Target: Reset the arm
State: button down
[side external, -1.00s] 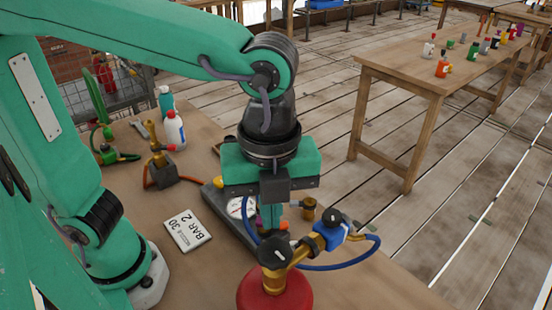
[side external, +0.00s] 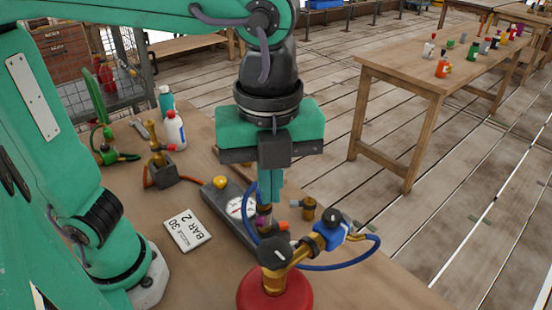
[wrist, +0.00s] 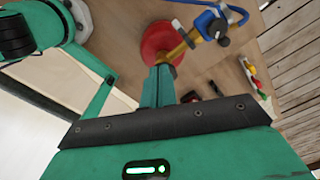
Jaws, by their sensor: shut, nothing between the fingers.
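My gripper (side external: 270,200) points straight down, and its two green fingers are together with nothing between them. In the side external view its tips overlap a small purple-topped brass fitting (side external: 263,222); I cannot tell whether they touch it. In the wrist view my gripper (wrist: 158,72) shows its fingers side by side, pointing toward the red round tank (wrist: 158,40). The red tank (side external: 275,292) carries a brass valve assembly (side external: 302,250) with a blue part (side external: 330,236) and a black knob. The fitting is partly hidden behind the valve.
A gauge unit (side external: 222,208) with a yellow knob stands left of my fingers. A blue hose (side external: 345,266) loops around the valve. A brass torch piece (side external: 158,160) and bottles (side external: 175,130) stand farther back. Open air lies above the bench.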

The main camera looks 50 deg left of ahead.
jog(key=w+a+f+n+t, duration=0.1)
jog(key=a+f+n+t, duration=0.1)
jog(key=a+n, duration=0.9)
jog(key=a+f+n+t, duration=0.3)
jog(key=a+f+n, duration=0.1)
jog(key=a+n, duration=0.8)
jog(key=shift+w+a+f+n+t, duration=0.25)
jog(key=shift+w+n+t, duration=0.1)
jog(key=shift+n, duration=0.15)
